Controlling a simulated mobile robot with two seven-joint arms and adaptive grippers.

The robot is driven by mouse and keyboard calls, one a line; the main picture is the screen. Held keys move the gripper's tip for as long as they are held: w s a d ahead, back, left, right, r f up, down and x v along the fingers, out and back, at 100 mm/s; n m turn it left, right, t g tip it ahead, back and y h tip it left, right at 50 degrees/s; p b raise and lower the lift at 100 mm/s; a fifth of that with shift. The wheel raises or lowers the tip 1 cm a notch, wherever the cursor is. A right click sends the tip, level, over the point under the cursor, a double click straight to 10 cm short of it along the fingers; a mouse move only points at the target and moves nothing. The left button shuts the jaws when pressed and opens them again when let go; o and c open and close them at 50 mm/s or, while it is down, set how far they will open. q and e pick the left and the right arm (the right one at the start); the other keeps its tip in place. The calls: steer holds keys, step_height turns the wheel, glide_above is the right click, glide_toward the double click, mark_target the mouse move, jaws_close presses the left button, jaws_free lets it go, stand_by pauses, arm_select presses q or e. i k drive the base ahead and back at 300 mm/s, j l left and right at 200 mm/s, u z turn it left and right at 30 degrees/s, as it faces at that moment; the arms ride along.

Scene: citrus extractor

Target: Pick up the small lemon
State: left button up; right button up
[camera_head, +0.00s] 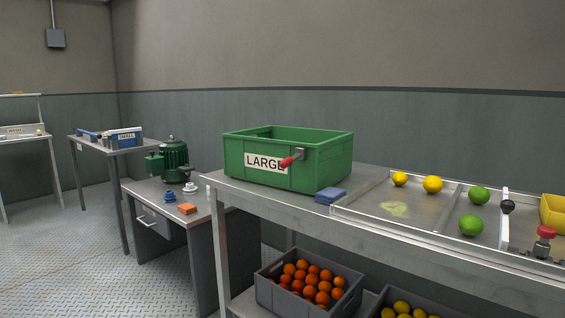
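Two yellow lemons lie on the metal tray (415,222) on the bench at the right. The left one is the smaller lemon (399,179); it lies near the back edge of the tray. The larger-looking lemon (433,184) lies just to its right, with a small gap between them. Both are fully visible, with nothing in front of them. Neither of my grippers shows in the head view.
A green crate (317,172) labelled LARGE and a blue block (330,195) stand left of the tray. Two green limes (471,225) (479,195) lie past a divider. A red knob (546,232) rises at the right. Crates of oranges (312,287) and lemons sit below.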

mark_target(398, 178)
steer(key=z, duration=0.45)
steer(key=i+j+z, duration=0.15)
steer(key=z, duration=0.25)
steer(key=i+j+z, duration=0.2)
steer(key=z, duration=0.2)
steer(key=i+j+z, duration=0.25)
steer(key=z, duration=0.15)
